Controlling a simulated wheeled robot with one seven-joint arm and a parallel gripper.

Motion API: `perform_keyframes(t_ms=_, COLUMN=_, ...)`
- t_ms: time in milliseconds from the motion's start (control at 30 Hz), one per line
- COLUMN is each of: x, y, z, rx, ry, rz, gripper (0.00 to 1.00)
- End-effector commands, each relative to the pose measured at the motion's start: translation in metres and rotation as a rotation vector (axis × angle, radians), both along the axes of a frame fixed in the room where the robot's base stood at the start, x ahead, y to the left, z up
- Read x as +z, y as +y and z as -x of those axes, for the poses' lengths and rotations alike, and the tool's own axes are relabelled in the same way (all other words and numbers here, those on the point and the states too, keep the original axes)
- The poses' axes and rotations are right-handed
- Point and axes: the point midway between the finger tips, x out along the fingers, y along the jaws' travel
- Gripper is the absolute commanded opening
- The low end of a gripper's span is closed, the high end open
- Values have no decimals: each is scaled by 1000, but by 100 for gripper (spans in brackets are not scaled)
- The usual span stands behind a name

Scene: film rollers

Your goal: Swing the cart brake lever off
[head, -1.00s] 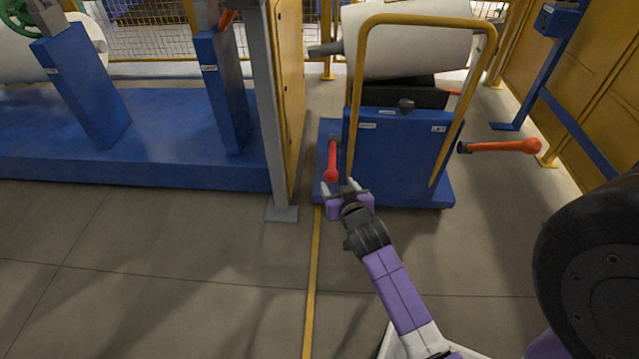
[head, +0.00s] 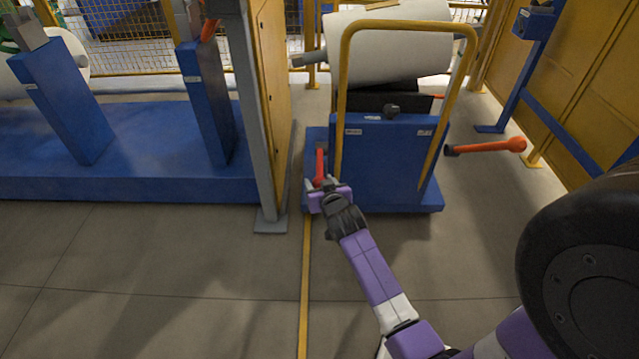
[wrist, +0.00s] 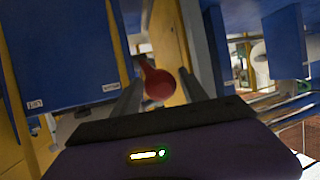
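The blue cart (head: 385,165) stands ahead with a yellow hoop handle (head: 343,85). A red lever (head: 320,160) hangs down at its left side. A second, orange-red lever (head: 490,147) sticks out level to the right. The labels are too small in the head view to tell which is the brake. My gripper (head: 321,184) is at the lower end of the left lever. In the wrist view the lever's red knob (wrist: 159,84) shows between the two spread fingers, with no clear contact on either finger.
A white roll (head: 385,45) lies on the cart. A grey post (head: 259,120) and a yellow cabinet side stand close left of the cart. A blue roller stand (head: 120,190) is farther left. A yellow wall (head: 575,80) is on the right. The floor in front is open.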

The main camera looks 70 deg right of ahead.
Motion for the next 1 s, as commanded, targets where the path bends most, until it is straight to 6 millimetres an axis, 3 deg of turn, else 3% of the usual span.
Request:
perform_keyframes(t_ms=33, x=0, y=0, z=0, rx=0, ry=0, rz=0, gripper=39)
perform_keyframes(t_ms=233, x=0, y=0, z=0, rx=0, ry=0, rz=0, gripper=0)
perform_keyframes(t_ms=667, x=6, y=-1, z=0, rx=0, ry=4, rz=-11, gripper=0)
perform_keyframes(t_ms=1000, x=36, y=-9, z=-4, rx=0, ry=38, rz=-91, gripper=0)
